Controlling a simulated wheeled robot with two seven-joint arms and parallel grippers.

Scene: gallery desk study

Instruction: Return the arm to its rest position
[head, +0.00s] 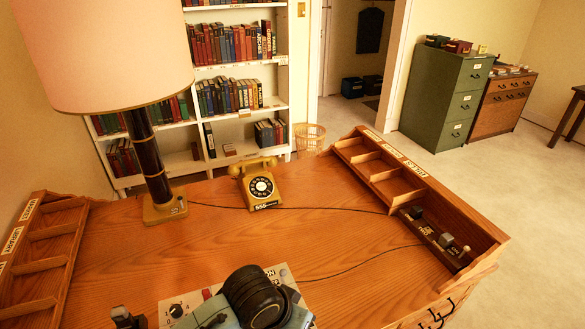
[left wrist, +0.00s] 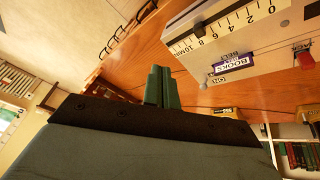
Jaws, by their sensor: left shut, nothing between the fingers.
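My left gripper (left wrist: 161,72) shows in the left wrist view, its two green fingers together and empty. A wooden desk (head: 330,240) lies below. In the head view my teal and black arm covers much of this box (head: 177,309) at the bottom, and the left gripper cannot be made out there. My right gripper is in neither view.
A tall lamp (head: 152,150) and a yellow dial telephone (head: 260,188) stand at the desk's back. Divided wooden racks line its left (head: 45,245) and right (head: 400,185) sides. Cables cross the otherwise clear middle.

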